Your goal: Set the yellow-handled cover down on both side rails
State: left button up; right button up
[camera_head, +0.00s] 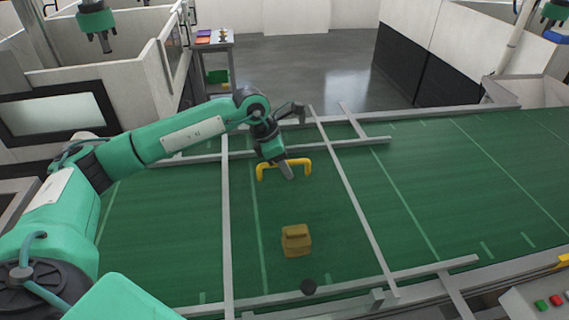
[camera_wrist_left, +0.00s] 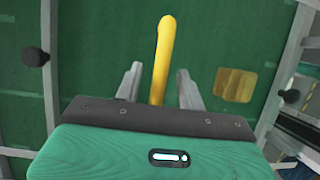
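The cover's yellow handle (camera_head: 306,167) stands over the green surface, between two long grey rails. The outline of the cover's panel is hard to tell from the green behind it. My left gripper (camera_head: 287,172) reaches down at the handle from above. In the left wrist view, the yellow handle (camera_wrist_left: 164,45) runs between the two grey fingers of the left gripper (camera_wrist_left: 160,80). The fingers stand apart, with a gap on each side of the handle. The left long rail (camera_head: 226,220) and the right long rail (camera_head: 345,187) show in the head view. My right gripper is not in view.
A tan block (camera_head: 296,241) lies between the long rails, near a black knob (camera_head: 308,286). Grey crossbars run along the far side (camera_head: 362,143) and near side (camera_head: 430,270). A small table (camera_head: 214,41) stands at the back. The green surface at right is clear.

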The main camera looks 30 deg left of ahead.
pick_arm(q)
jog(key=shift+f, duration=0.2)
jog(key=shift+a+r, duration=0.15)
jog(key=shift+r, duration=0.2)
jog(key=b+v, duration=0.3)
jog(key=v, duration=1)
jog(key=shift+r+b, duration=0.25)
jog(key=shift+b, duration=0.05)
jog(key=shift+s, duration=0.1)
